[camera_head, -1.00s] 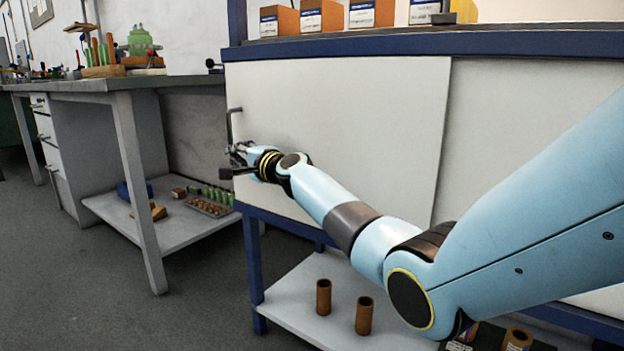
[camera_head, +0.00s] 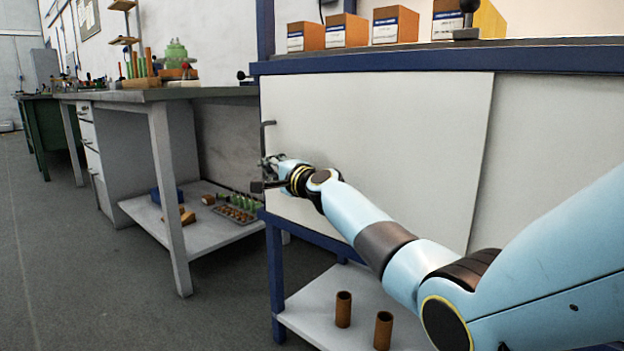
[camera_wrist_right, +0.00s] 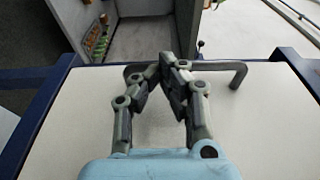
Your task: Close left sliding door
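The left sliding door (camera_head: 400,130) is a white panel under the cabinet's blue-edged top. Its left edge lines up with the cabinet's left end. It overlaps the right white panel (camera_head: 550,150), which lies behind it. A dark bar handle (camera_head: 268,132) sits at the door's left edge; it also shows in the right wrist view (camera_wrist_right: 225,68). My right gripper (camera_head: 268,170) is at the handle's lower part. In the wrist view its fingers (camera_wrist_right: 168,65) come together around the middle of the bar, which shows on both sides. My left gripper is out of view.
A grey workbench (camera_head: 172,130) with a lower shelf stands to the left. Below the door, a shelf (camera_head: 305,308) holds brown cylinders (camera_head: 343,310). Boxes (camera_head: 345,30) stand on the cabinet top. Floor at lower left is clear.

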